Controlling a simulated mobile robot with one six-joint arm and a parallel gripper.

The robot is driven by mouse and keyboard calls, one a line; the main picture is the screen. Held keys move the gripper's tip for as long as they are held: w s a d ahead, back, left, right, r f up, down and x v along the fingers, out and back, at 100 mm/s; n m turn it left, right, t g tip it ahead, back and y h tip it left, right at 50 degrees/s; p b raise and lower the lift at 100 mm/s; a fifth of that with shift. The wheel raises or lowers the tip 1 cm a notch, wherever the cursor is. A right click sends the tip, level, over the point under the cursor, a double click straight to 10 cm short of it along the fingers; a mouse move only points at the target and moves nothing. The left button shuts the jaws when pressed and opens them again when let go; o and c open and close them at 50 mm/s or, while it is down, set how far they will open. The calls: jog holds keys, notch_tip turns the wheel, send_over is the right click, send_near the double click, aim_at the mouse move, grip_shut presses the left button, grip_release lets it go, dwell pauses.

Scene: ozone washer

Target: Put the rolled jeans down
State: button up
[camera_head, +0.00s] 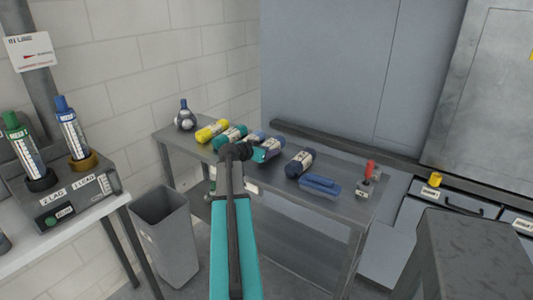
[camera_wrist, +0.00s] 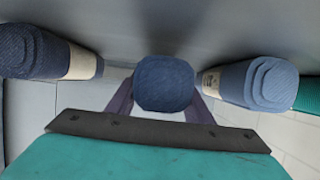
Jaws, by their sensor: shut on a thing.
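My gripper (camera_head: 264,153) is over the grey metal table, with its dark fingers on both sides of a rolled pair of blue jeans. The held rolled jeans (camera_wrist: 164,84) show end-on in the middle of the wrist view, between the fingers. In the head view the held roll is partly hidden by my gripper. I cannot tell whether it touches the tabletop. A dark navy roll (camera_head: 300,163) with a pale label band lies to its right; it shows at left in the wrist view (camera_wrist: 42,52). A lighter blue roll (camera_wrist: 252,84) lies on the other side.
A grey bin (camera_head: 166,235) stands at left. Bare tabletop shows along the front edge.

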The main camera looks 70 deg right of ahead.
jog(key=shift+f, duration=0.6)
jog(key=o, duration=1.4)
jog(key=shift+f, duration=0.1)
jog(key=b+v, duration=0.2)
jog(key=v, duration=1)
jog(key=shift+s+r, duration=0.1)
jog(key=shift+r, duration=0.2)
